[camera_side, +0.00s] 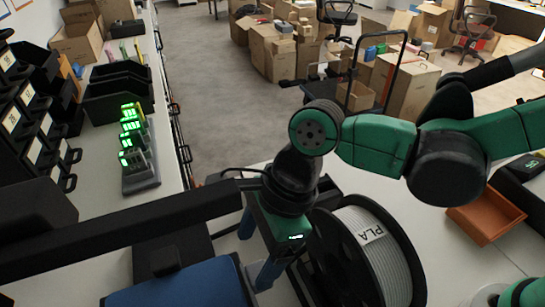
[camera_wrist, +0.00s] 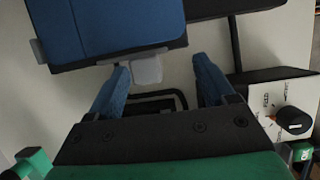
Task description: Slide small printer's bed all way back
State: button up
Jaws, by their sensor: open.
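The small printer's blue bed (camera_side: 185,288) shows at the bottom left of the side view, partly cut off by the frame. It also fills the top left of the wrist view (camera_wrist: 110,22). A pale grey tab (camera_wrist: 146,70) sticks out from the bed's near edge. My gripper (camera_wrist: 163,72) is open, with one blue finger on each side of the tab; I cannot tell whether either touches it. In the side view my gripper (camera_side: 257,250) points down just right of the bed. The printer's black crossbar (camera_side: 110,227) runs above the bed.
A black spool of grey PLA filament (camera_side: 385,262) stands close to the right of my gripper. A white panel with a black knob (camera_wrist: 293,120) is at the right of the wrist view. An orange tray (camera_side: 487,218) lies further right. Black bins (camera_side: 118,95) and lit chargers (camera_side: 138,150) stand on the left bench.

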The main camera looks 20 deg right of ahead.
jog(key=w, duration=0.1)
jog(key=w+f, duration=0.1)
jog(key=w, duration=0.2)
jog(key=shift+w+f, duration=0.3)
jog(key=shift+w, duration=0.1)
jog(key=v, duration=0.5)
jog(key=s+d+r+n+t+h, duration=0.1)
jog(key=d+n+t+h, duration=0.3)
jog(key=d+n, duration=1.4)
jog(key=d+r+t, duration=0.1)
jog(key=d+t, duration=0.2)
jog(key=d, duration=0.3)
jog(key=shift+d, duration=0.3)
jog(key=shift+s+r, duration=0.1)
jog(key=shift+s, duration=0.05)
